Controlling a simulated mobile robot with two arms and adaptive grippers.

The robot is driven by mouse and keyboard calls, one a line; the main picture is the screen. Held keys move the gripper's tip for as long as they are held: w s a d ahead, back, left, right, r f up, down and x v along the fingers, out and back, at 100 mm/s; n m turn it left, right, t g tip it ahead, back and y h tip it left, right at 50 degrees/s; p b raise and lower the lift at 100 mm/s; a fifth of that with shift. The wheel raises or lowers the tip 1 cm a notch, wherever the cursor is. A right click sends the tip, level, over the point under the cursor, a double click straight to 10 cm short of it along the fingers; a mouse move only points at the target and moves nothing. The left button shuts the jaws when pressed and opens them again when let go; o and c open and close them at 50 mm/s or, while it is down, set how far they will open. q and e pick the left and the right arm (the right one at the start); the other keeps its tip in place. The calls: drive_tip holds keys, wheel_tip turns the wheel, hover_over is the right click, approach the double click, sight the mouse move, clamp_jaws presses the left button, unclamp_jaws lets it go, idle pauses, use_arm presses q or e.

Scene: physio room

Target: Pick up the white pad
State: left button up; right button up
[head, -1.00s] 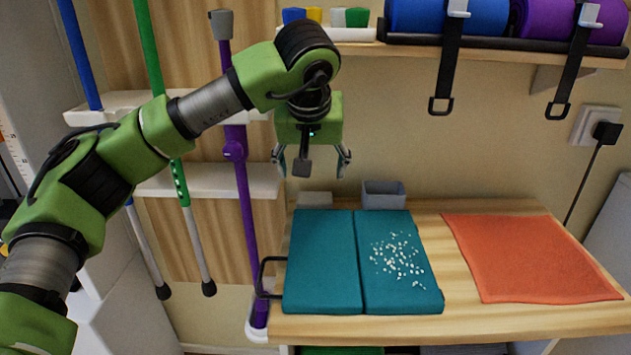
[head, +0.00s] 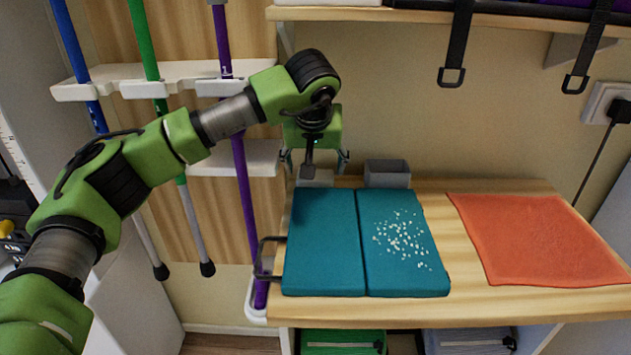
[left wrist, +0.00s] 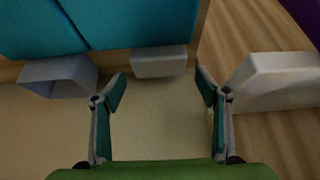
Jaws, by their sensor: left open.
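A small whitish-grey block that looks like the white pad (head: 315,178) lies at the back left of the wooden table, behind the teal folded mat (head: 322,240). My left gripper (head: 314,160) is open and empty just above the pad, pointing down. The gripper hides part of the pad's upper edge in the head view. In the left wrist view the pad (left wrist: 160,62) shows ahead of the gap between the open fingers (left wrist: 160,85), apart from them. My right gripper is in neither view.
A grey open bin (head: 387,174) stands right of the pad. White bits lie scattered on the mat's right half. An orange cloth (head: 535,238) covers the table's right side. A rack (head: 150,80) with crutches and poles is at left. A shelf (head: 450,18) hangs above.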

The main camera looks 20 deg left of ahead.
sight(316, 176)
use_arm(q)
drive_tip(key=x, duration=0.3)
drive_tip(key=shift+w+f, duration=0.1)
drive_tip(key=shift+f, duration=0.15)
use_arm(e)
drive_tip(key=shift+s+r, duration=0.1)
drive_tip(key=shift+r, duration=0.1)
use_arm(q)
drive_tip(key=shift+c, duration=0.2)
